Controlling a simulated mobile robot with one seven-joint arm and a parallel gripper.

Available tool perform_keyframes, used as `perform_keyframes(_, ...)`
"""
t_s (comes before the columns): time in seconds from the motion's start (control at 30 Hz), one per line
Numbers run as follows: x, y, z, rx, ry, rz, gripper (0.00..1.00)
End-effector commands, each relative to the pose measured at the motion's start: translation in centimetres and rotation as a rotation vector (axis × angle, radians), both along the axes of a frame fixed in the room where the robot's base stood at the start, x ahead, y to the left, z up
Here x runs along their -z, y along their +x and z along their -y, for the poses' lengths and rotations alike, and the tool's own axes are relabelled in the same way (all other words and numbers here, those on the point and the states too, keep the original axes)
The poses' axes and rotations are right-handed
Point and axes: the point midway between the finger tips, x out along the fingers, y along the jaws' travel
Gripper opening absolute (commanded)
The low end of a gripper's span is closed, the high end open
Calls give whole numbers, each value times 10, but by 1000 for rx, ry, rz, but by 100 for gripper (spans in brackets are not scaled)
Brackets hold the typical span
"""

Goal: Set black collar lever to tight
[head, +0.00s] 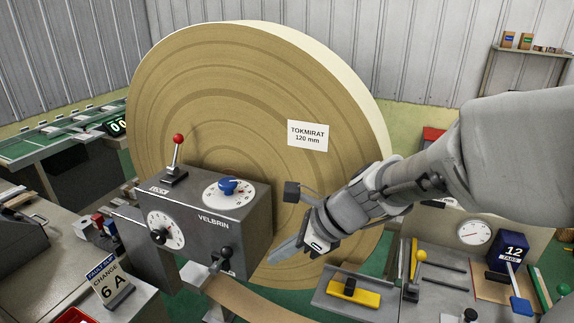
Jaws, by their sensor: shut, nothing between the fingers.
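A dark grey box marked VELBRIN (245,240) stands in front of a large brown paper reel (230,90). A small black lever (222,262) with a rounded knob sits low on its front face; it looks most like the black collar lever, but no tight or loose marking is legible. Another black knob (158,237) sits on a white dial on the box's left face. My gripper (274,259) is shut and empty, to the right of the black lever and apart from it, in front of the reel's lower edge.
The box also bears a red-ball lever (177,152) on top and a blue knob (229,186) on a dial. At right, a bench carries a yellow block (353,291), a yellow-knobbed lever (420,257) and a gauge (474,232). A brown strip runs below the box.

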Motion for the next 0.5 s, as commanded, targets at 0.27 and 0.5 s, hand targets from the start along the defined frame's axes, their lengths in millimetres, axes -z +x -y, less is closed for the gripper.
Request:
perform_keyframes(0.27, 38, 12, -38, -4, -1, 1, 0)
perform_keyframes(0.5, 23, 17, -62, -2, -2, 2, 0)
